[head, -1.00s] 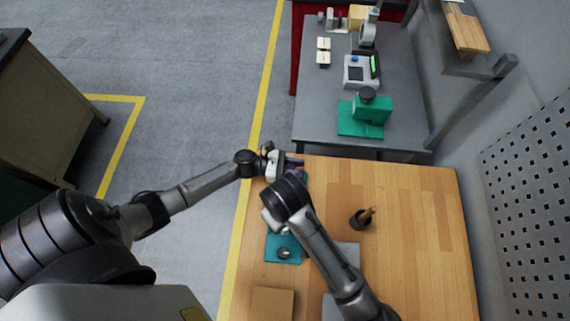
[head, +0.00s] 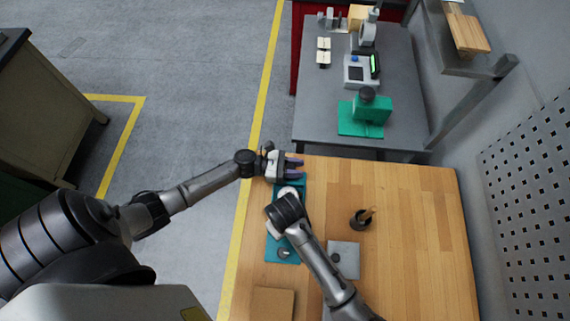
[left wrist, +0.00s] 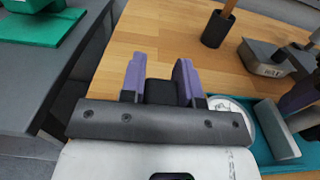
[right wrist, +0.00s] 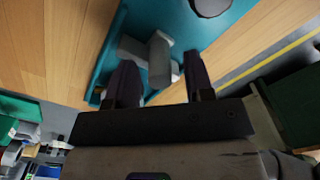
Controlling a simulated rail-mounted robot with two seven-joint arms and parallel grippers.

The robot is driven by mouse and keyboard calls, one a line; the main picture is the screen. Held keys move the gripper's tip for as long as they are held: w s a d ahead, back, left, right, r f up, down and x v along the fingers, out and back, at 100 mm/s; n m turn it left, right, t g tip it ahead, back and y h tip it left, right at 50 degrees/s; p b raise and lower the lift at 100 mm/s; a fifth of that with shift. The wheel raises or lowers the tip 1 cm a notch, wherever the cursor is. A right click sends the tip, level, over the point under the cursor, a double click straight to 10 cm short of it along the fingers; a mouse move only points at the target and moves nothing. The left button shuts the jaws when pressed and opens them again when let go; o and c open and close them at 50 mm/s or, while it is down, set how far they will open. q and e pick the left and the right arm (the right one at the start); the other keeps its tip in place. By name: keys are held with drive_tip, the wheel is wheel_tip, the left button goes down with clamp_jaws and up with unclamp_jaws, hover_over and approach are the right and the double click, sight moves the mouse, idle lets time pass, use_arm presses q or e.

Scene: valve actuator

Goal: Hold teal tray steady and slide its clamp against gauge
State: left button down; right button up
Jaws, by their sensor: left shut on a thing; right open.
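The teal tray (head: 271,240) lies lengthwise along the table's left edge. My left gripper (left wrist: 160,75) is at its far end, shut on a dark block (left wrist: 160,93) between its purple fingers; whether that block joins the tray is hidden. A round white disc (left wrist: 232,112), perhaps the gauge, and a grey upright block (left wrist: 276,126) sit on the tray. My right gripper (right wrist: 160,80) is open over the tray. A grey cylindrical piece (right wrist: 159,60), perhaps the clamp, shows between its fingers; contact is unclear. A round grey knob (head: 284,253) is near the tray's near end.
A grey plate (head: 343,260) and a dark cup (head: 360,220) stand right of the tray. A brown board (head: 272,302) lies at the near edge. The table's right side is clear. A grey bench (head: 400,60) with a green device (head: 372,107) stands beyond.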

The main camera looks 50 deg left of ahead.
drive_tip(key=shift+c, duration=0.4)
clamp_jaws()
